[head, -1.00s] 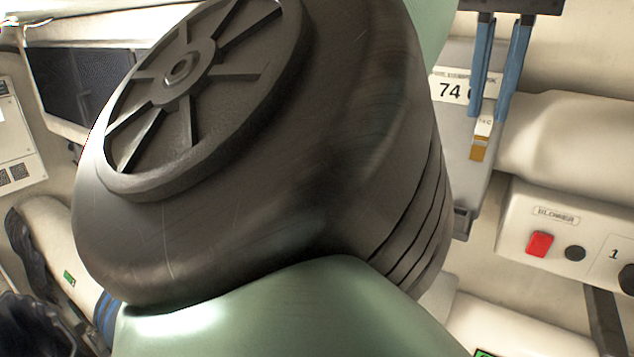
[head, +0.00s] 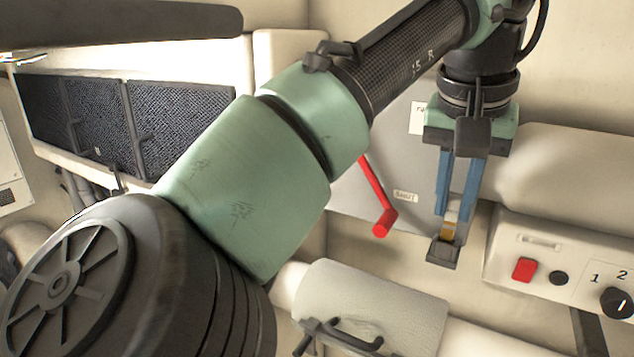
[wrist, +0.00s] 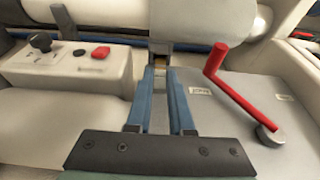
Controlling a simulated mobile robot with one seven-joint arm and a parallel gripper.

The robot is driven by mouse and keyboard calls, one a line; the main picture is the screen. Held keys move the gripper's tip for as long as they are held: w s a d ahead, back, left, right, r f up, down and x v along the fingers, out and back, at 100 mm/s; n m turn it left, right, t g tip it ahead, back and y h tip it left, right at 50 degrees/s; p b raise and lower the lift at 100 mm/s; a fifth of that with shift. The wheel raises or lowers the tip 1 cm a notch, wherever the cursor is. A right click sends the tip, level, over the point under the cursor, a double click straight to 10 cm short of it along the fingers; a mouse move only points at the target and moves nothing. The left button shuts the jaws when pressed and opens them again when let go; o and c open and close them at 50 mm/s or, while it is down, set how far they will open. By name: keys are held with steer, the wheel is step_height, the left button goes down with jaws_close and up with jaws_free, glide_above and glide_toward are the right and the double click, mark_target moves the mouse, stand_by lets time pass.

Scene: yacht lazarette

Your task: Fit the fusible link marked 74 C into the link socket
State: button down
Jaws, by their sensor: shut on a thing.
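My gripper (head: 453,212) points down in front of the grey panel, its two blue fingers shut on the fusible link (head: 449,228). The link shows as a small pale and amber strip between and below the fingertips; its marking cannot be read now. The link socket (head: 442,254), a small dark block, is directly below the link. The link's lower end meets the block's top in the head view; I cannot tell whether it is inside or only in front of it. In the wrist view the link (wrist: 159,66) is a small amber spot between the fingertips, mostly hidden.
A red lever (head: 375,195) sticks out from the grey panel (head: 345,195), left of my gripper. The blower control box (head: 545,263), with a red switch and knob, is close on the right. A pale cylinder (head: 375,300) lies below. Dark mesh panels (head: 105,125) are at left.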

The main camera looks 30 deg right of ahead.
steer(key=shift+w+d+f, duration=0.1)
steer(key=shift+d+f, duration=0.1)
steer(key=shift+f, duration=0.35)
steer(key=c, duration=0.8)
jaws_free()
steer(key=shift+w+d, duration=0.1)
steer(key=shift+d, duration=0.1)
steer(key=shift+a+r, duration=0.1)
steer(key=shift+a, duration=0.1)
steer(key=shift+r, duration=0.15)
steer(key=v, duration=1.1)
steer(key=shift+r, duration=0.45)
